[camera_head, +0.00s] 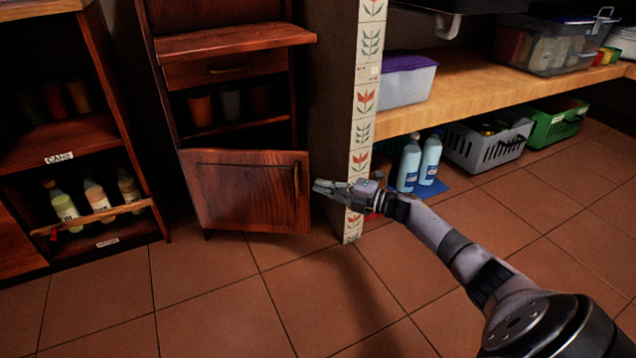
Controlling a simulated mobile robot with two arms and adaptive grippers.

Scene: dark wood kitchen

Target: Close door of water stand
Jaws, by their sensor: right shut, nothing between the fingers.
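The water stand (235,43) is a tall dark wood cabinet at the upper left of centre. Its lower door (245,190) stands partly open, hinged on the left, with a handle (296,185) near its right edge. My right gripper (322,188) is shut and empty, just right of the door's free edge. I cannot tell whether its fingertips touch the door. My left gripper is not in view. The inside behind the door is hidden.
A tiled pillar (361,130) stands right behind my right gripper. A shelf with bottles (62,204) stands at left. The tiled floor in front is clear.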

